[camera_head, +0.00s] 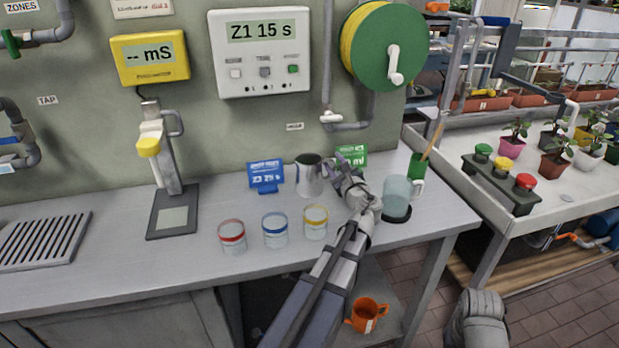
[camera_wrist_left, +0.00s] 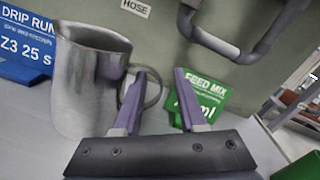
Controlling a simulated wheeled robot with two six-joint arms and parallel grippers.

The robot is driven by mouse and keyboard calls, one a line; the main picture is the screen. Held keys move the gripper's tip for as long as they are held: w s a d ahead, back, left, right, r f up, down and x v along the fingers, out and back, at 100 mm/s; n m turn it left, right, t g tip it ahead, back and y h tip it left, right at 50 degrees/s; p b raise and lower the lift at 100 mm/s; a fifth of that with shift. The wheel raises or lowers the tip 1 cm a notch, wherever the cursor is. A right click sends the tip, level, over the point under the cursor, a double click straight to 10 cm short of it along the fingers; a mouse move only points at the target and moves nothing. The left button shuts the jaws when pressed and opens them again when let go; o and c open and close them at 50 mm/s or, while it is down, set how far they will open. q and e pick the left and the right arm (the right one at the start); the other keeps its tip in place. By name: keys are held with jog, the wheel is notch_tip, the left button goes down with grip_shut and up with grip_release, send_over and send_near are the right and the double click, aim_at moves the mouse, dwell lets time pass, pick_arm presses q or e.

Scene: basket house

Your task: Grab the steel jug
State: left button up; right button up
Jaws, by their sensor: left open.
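The steel jug (camera_head: 308,177) stands upright on the bench near the back wall. My left gripper (camera_head: 347,170) is just right of it, on its handle side, with open jaws. In the left wrist view the jug (camera_wrist_left: 88,85) fills the left side. Its loop handle (camera_wrist_left: 158,88) reaches between the two fingers of my gripper (camera_wrist_left: 160,72). The left finger overlaps the handle loop; I cannot tell whether it is inside the loop or in front of it. Nothing is gripped. My right gripper does not show.
Beakers with red (camera_head: 232,237), blue (camera_head: 275,230) and yellow (camera_head: 315,222) bands stand in front. A blue sign (camera_head: 266,176) is left of the jug, and a green sign (camera_head: 352,156) behind the gripper. A clear pitcher (camera_head: 397,196) stands to the right.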

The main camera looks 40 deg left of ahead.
pick_arm(q)
jog(key=x, duration=0.3)
grip_shut()
dwell(1.4)
